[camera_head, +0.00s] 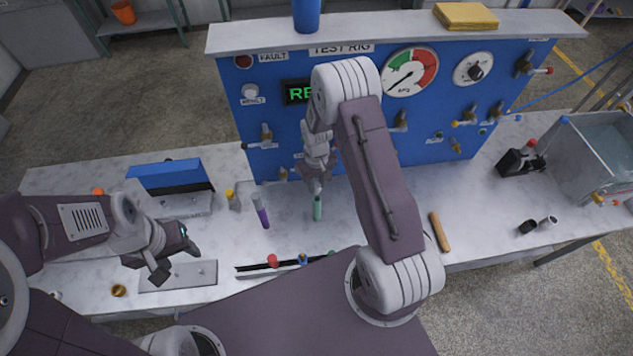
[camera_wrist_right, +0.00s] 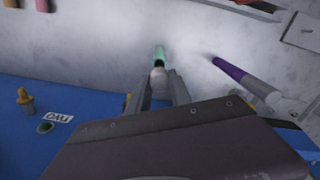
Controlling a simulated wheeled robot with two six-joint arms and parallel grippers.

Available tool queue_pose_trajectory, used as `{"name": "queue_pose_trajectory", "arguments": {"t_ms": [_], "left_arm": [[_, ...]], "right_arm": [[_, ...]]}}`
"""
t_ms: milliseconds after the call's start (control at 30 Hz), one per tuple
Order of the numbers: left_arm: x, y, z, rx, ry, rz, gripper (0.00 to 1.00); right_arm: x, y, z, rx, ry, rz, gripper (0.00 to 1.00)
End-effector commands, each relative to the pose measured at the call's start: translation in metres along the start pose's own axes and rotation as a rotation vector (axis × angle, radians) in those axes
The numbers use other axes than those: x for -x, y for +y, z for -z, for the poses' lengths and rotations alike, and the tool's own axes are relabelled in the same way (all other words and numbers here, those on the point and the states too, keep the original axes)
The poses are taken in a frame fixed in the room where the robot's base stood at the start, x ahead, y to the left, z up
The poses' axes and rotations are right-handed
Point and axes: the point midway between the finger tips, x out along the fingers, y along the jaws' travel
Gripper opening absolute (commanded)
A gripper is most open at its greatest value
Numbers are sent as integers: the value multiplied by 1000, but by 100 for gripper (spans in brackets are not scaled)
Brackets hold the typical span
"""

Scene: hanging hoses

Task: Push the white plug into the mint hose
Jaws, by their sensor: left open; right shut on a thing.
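The mint hose (camera_head: 318,208) shows just below my right gripper (camera_head: 316,187), in front of the blue panel. In the right wrist view the mint hose (camera_wrist_right: 160,54) lies just beyond the fingertips, with a dark spot at its near end. My right gripper (camera_wrist_right: 158,88) is shut on a pale rounded piece, which looks like the white plug (camera_wrist_right: 158,78). The plug is roughly in line with the hose end; I cannot tell whether it is inside. In the head view the fingers hide the plug. My left gripper (camera_head: 176,256) is open and empty at the left, above a grey plate.
A purple hose (camera_head: 262,216) stands left of the mint one. A dark rail (camera_head: 252,268) with coloured plugs lies in front. The blue test rig (camera_head: 270,125) with valves rises behind. A wooden-coloured stick (camera_head: 440,232) and two small cylinders (camera_head: 528,226) lie to the right.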

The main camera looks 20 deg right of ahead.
Motion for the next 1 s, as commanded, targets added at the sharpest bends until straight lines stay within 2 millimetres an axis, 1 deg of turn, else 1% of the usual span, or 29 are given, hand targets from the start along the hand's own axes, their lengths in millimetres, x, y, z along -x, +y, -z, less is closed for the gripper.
{"name": "queue_pose_trajectory", "arguments": {"t_ms": [33, 167, 1000], "left_arm": [[-9, 0, -1, 0, 0, 0, 52], [-15, 0, -2, 0, 0, 0, 52], [-14, 0, -2, 0, 0, 0, 52]], "right_arm": [[-11, 0, 0, 0, -1, 0, 0], [-18, 0, 0, 0, -1, 0, 0], [-17, 0, -1, 0, -1, 0, 0]]}}
